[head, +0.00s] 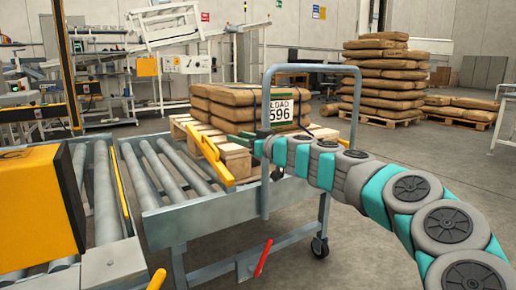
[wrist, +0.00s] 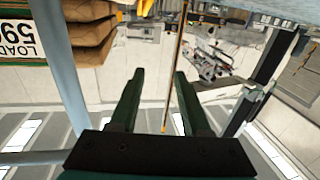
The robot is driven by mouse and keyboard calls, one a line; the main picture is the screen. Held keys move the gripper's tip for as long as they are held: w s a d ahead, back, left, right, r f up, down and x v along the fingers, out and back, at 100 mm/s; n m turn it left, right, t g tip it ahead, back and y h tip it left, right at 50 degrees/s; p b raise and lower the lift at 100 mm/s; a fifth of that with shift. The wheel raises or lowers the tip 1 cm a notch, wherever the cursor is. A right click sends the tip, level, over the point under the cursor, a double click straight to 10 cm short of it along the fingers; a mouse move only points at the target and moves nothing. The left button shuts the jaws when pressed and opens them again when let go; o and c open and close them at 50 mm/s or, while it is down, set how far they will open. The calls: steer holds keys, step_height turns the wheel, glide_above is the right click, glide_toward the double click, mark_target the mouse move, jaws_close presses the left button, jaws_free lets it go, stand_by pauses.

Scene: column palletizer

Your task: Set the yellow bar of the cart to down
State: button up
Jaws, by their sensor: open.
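The cart (head: 225,208) is a grey metal frame with rollers and a tall tube handle. Its yellow bar (head: 207,154) is at the handle side, slanting from upper left to lower right in the head view, in front of the pallet. My gripper (head: 238,141), with dark green fingers, is open at the handle, just right of and above the bar's lower end. I cannot tell whether it touches the bar.
Brown sacks (head: 225,102) with a LOAD label (head: 284,111) lie on a wooden pallet (head: 232,154) on the cart. A red lever (head: 263,258) hangs low on the cart. A roller conveyor (head: 105,195) with another yellow bar (head: 119,182) adjoins at left. Open floor lies at right.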

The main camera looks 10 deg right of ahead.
steer(key=shift+v, duration=3)
